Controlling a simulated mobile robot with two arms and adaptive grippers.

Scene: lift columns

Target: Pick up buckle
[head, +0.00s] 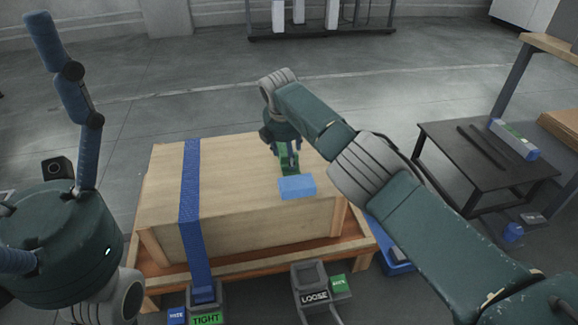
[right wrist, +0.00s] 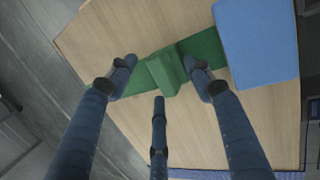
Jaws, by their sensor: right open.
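The green buckle (head: 290,170) lies on top of the wooden crate (head: 240,210), beside a light blue block (head: 297,187). In the right wrist view the buckle (right wrist: 165,70) is a flat green strip with a raised green middle part, and the blue block (right wrist: 257,42) lies at its right end. My right gripper (head: 284,152) is over the buckle. In the wrist view its open fingers (right wrist: 160,82) stand on either side of the raised part, with a third finger below; contact is unclear. My left gripper (head: 60,180) is at the left, partly cut off, away from the crate.
A blue strap (head: 190,195) runs over the crate's left part. Boxes labelled TIGHT (head: 206,318) and LOOSE (head: 313,296) stand in front. A dark table (head: 470,150) stands at right with dark bars and a blue-ended block (head: 515,139).

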